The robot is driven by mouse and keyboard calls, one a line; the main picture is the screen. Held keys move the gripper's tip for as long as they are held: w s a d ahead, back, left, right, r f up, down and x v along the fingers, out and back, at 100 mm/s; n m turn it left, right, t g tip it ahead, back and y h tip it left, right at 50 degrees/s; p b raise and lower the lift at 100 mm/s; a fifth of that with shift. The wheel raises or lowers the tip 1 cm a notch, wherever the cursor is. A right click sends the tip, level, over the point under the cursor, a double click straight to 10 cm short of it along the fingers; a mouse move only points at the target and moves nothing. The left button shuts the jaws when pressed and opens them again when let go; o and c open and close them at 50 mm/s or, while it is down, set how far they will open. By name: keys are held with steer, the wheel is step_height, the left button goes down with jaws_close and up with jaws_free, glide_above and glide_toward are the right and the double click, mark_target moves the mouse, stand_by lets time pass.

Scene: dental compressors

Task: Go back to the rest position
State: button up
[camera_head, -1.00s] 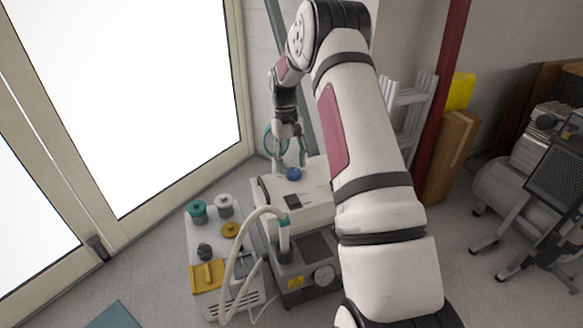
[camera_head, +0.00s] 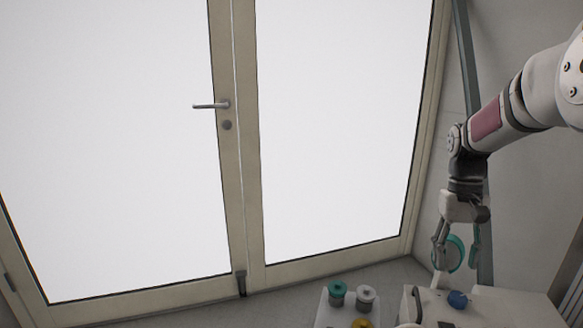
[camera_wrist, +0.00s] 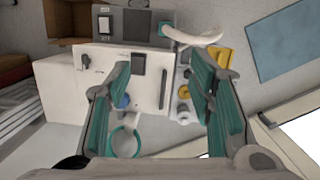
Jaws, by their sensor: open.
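My gripper (camera_head: 456,264) hangs at the right of the head view, pointing down, with its two fingers apart and nothing between them. It is above and behind the white compressor unit (camera_head: 510,305), near its blue knob (camera_head: 457,299). In the wrist view my open gripper (camera_wrist: 160,72) shows two teal-padded fingers, with the white unit (camera_wrist: 90,88) beyond them. The blue knob (camera_wrist: 123,101) shows beside the left finger. A teal ring (camera_wrist: 125,142) lies below it in that picture; in the head view the teal ring (camera_head: 460,246) shows behind the fingers.
A glass double door (camera_head: 240,150) with a handle (camera_head: 210,105) fills the left and middle. A panel with a green-capped jar (camera_head: 337,293) and a grey-capped jar (camera_head: 366,296) stands low in the middle. A wall and a slanted post (camera_head: 484,255) are close behind the gripper.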

steer(key=s+a+r+n+t, duration=0.1)
steer(key=s+a+r, duration=0.4)
steer(key=s, duration=0.3)
steer(key=s+a+r, duration=0.5)
steer(key=s, duration=0.3)
steer(key=s+a+f+n+t, duration=0.1)
steer(key=s+a+f, duration=0.15)
steer(key=s, duration=0.65)
steer(key=s+a+f+t, duration=0.1)
steer(key=s+a, duration=0.2)
steer(key=s, duration=0.7)
step_height(320, 180, up, 24)
steer(key=t+p, duration=0.3)
steer(key=p, duration=1.9)
steer(key=shift+w+r, duration=0.2)
steer(key=shift+w, duration=0.1)
